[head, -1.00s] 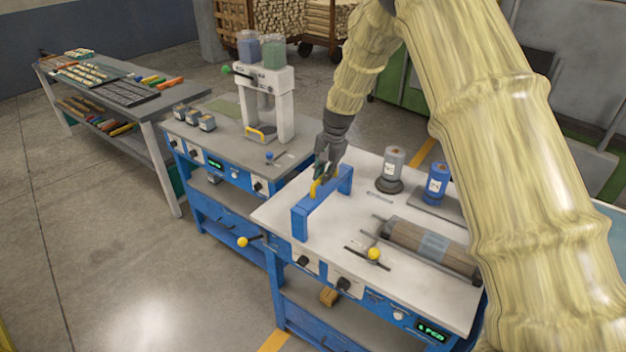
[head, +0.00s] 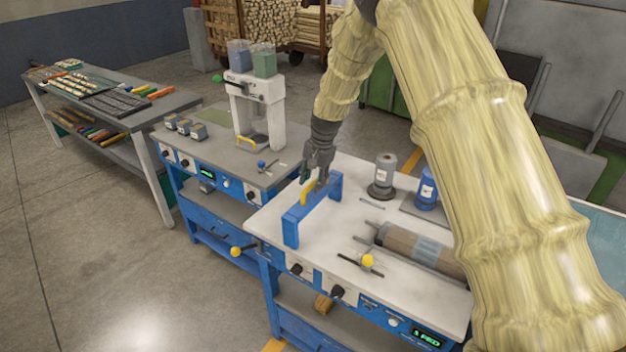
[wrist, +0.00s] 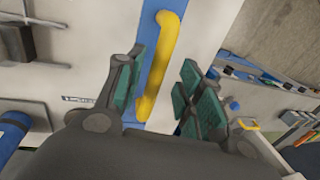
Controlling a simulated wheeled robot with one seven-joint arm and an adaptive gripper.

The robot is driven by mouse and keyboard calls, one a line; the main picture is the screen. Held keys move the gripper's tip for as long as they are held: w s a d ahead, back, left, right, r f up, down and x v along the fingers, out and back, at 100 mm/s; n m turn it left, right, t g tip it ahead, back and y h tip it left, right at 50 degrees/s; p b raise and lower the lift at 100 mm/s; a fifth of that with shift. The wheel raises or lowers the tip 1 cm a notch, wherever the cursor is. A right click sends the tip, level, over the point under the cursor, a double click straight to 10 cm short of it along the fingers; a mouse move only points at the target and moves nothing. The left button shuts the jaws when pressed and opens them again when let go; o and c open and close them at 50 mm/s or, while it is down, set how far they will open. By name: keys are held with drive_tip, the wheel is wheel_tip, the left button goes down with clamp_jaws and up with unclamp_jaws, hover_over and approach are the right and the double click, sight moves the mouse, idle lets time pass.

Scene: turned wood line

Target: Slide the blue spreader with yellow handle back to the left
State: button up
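The spreader is a long blue bar (head: 297,226) with a yellow arched handle (head: 307,192) on top. It lies across the left part of the white bench top (head: 350,217). My gripper (head: 315,180) is just above and beside the handle. In the wrist view the yellow handle (wrist: 160,65) passes between the two spread green-padded fingers of my gripper (wrist: 163,88), with a gap on the right side. The gripper is open and holds nothing. Part of the blue bar (wrist: 152,20) shows under the handle; the rest is hidden by my gripper.
Right of the spreader are a wood-grained roller (head: 413,245), a grey canister (head: 384,172) and a blue canister (head: 427,190). A yellow-knobbed lever (head: 367,261) stands near the front. A neighbouring bench with a white press (head: 258,105) is on the left.

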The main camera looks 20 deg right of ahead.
wheel_tip(320, 180, up, 12)
drive_tip(key=s+d, duration=0.1)
drive_tip(key=shift+s+d+f, duration=0.15)
drive_tip(key=shift+s+d, duration=0.05)
drive_tip(key=shift+s, duration=0.1)
idle(0.3)
